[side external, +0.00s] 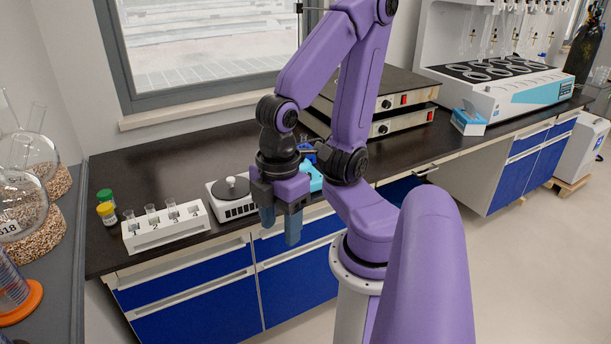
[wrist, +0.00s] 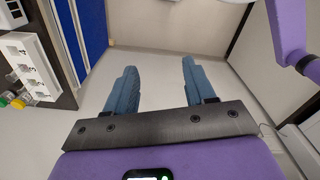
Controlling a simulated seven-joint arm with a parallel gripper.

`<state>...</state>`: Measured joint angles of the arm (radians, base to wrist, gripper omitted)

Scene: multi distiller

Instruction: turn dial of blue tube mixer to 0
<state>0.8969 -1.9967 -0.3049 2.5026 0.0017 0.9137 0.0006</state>
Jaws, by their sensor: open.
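A light blue device (side external: 314,178), which looks like the blue tube mixer, sits on the black counter behind my gripper. My arm hides much of it, and its dial cannot be made out. My gripper (side external: 281,222) points down in front of the counter's edge, apart from the device. Its two blue-grey fingers are spread and empty, with only floor between them in the wrist view (wrist: 158,72). The light blue device cannot be made out in the wrist view.
A white device with a black disc (side external: 232,188) stands left of my gripper, beside a white numbered tube rack (side external: 168,229). Green-capped (side external: 105,196) and yellow-capped (side external: 106,212) bottles stand farther left. Two stacked flat units (side external: 385,100) are behind my arm. The floor before the blue drawers is clear.

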